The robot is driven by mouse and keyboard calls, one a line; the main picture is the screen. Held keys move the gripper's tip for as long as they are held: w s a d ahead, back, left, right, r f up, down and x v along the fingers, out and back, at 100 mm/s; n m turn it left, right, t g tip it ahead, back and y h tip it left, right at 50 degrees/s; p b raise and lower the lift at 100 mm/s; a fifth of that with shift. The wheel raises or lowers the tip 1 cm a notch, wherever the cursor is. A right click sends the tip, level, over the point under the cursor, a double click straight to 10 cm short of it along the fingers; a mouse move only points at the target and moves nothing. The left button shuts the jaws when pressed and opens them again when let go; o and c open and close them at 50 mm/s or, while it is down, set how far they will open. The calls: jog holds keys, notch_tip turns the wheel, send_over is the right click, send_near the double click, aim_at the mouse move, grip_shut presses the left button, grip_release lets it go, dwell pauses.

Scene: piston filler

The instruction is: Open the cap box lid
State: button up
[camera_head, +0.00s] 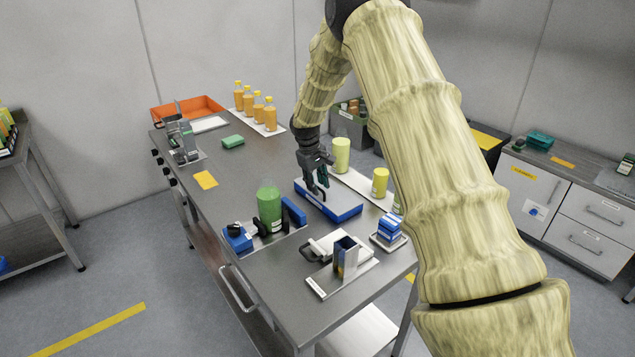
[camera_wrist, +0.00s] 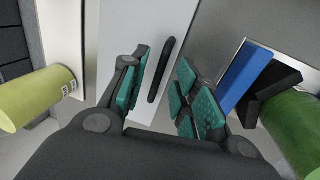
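The cap box (camera_head: 345,216) is a low blue box near the middle of the table, topped by a flat pale grey lid (camera_head: 304,188). The lid looks closed. In the wrist view, the lid (camera_wrist: 112,30) carries a slim black bar handle (camera_wrist: 162,72). My gripper (camera_head: 317,186) points down over the lid. In the wrist view its teal-padded fingers (camera_wrist: 166,66) are spread, with the handle showing between them and a gap to each side. Whether the fingertips reach down to the handle's height is hard to tell. My gripper partly hides the lid in the head view.
A green bottle (camera_head: 269,208) in a blue and black fixture stands left of the box. Yellow-green cylinders (camera_head: 341,155) stand on a white strip behind it. A metal fixture (camera_head: 345,258) and stacked blue blocks (camera_head: 390,226) are in front. Orange bottles (camera_head: 270,115) stand farther back.

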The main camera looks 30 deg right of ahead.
jog(key=shift+f, duration=0.1)
jog(key=shift+c, duration=0.3)
grip_shut()
jog(key=shift+d, duration=0.1)
